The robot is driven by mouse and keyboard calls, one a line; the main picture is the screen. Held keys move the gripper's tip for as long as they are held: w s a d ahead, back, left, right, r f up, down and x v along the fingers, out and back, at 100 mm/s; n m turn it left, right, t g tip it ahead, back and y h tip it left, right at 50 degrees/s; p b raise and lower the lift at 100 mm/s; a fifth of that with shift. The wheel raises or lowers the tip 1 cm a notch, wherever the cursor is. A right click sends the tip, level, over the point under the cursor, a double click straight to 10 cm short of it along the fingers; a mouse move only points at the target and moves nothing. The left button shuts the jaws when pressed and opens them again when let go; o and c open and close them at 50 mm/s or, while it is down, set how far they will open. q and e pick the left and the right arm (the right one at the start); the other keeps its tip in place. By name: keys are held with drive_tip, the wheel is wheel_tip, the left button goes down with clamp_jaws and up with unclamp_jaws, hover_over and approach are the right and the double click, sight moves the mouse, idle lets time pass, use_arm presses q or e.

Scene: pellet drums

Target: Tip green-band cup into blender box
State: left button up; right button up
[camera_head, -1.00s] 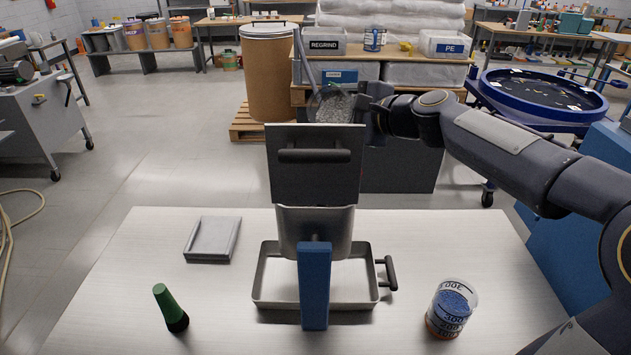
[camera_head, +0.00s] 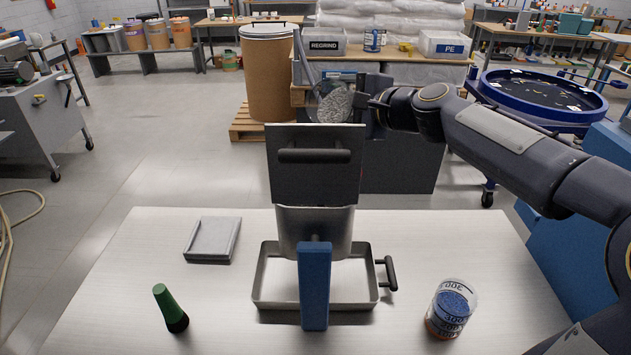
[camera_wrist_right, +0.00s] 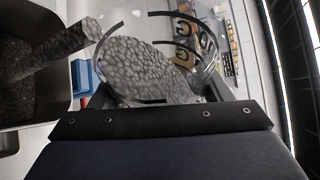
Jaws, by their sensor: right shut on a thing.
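My right gripper (camera_head: 366,106) is shut on a clear cup (camera_head: 336,104) of grey pellets, above and behind the raised dark panel of the blender box (camera_head: 315,185). The cup is tilted, its mouth to the left in the wrist view, where the cup (camera_wrist_right: 150,72) has black markings; I see no green band on it. A thick stream of grey pellets (camera_wrist_right: 62,46) runs from it towards the box (camera_wrist_right: 68,75), which holds grey pellets inside. In the head view the panel hides the box's inside. My left gripper is not in view.
A second clear cup (camera_head: 452,308) with blue pellets stands at the table's right front. A metal tray with a handle (camera_head: 388,273) sits under the box.

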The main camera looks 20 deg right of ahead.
sight(342, 84)
drive_tip(key=shift+r+n, duration=0.3)
drive_tip(key=shift+r, duration=0.25)
drive_tip(key=shift+s+a+r+n+t, duration=0.3)
drive_tip(key=shift+r, duration=0.3)
drive_tip(key=shift+s+a+r+n+t, duration=0.25)
drive_tip(key=shift+r+n+t, duration=0.05)
drive_tip(key=shift+r, duration=0.3)
drive_tip(key=shift+s+a+r+n+t+b, duration=0.25)
drive_tip(key=shift+r+n+b, duration=0.25)
drive_tip(key=shift+b, duration=0.4)
drive_tip(key=shift+s+a+r+n+t+b, duration=0.1)
drive_tip(key=shift+r+n+t+b, duration=0.15)
drive_tip(key=shift+n+b, duration=0.55)
idle(0.7)
